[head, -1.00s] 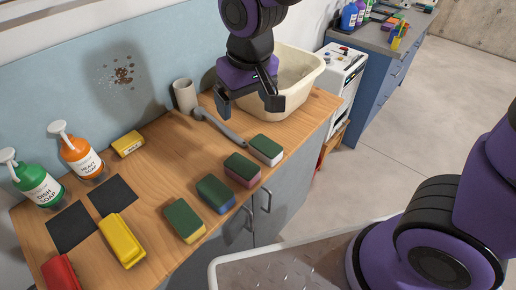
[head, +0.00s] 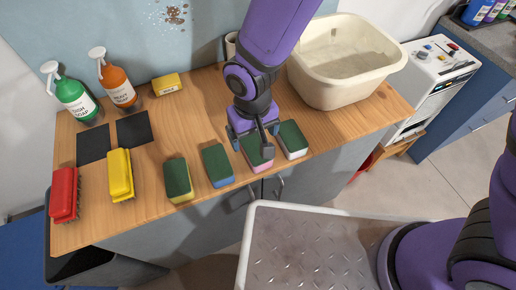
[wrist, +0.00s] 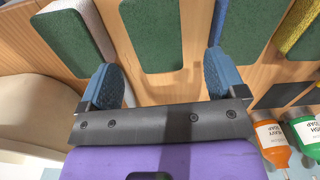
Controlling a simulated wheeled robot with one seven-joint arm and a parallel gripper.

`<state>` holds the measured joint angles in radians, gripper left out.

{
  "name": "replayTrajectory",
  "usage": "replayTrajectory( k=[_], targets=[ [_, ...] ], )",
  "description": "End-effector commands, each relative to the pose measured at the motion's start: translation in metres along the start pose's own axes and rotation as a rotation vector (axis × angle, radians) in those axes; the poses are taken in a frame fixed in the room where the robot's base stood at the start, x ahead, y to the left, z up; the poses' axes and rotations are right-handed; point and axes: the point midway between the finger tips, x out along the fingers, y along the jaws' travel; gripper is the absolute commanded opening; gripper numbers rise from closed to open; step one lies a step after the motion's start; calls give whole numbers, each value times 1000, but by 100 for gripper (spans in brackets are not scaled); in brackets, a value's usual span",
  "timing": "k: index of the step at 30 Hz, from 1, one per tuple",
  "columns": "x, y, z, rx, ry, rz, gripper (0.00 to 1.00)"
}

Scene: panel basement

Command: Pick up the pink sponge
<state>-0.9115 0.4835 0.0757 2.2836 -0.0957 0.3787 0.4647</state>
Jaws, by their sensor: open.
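The pink sponge (head: 260,166) has a green scouring top and a pink lower body. It lies on the wooden counter (head: 150,212), third from the left in a row of green-topped sponges. My gripper (head: 252,146) is over it, pointing down, open and empty. In the wrist view, a green sponge top (wrist: 152,36) lies between and just ahead of the two blue fingertips of my gripper (wrist: 161,80). No contact shows. In the head view, the gripper hides part of the sponge.
A white-bodied sponge (head: 292,140) is close on the right, a blue-bodied one (head: 218,166) on the left, then a yellow-bodied one (head: 178,180). A cream basin (head: 340,88) stands behind right. Yellow (head: 120,175) and red (head: 65,195) brushes and soap bottles (head: 118,88) are at left.

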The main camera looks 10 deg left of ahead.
Motion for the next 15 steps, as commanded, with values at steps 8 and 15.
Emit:
replayTrajectory(
  k=[8, 15],
  targets=[
    [20, 0, 0, 0, 0, 0, 89],
    [49, 3, 5, 1, -2, 1, 89]
  ],
)
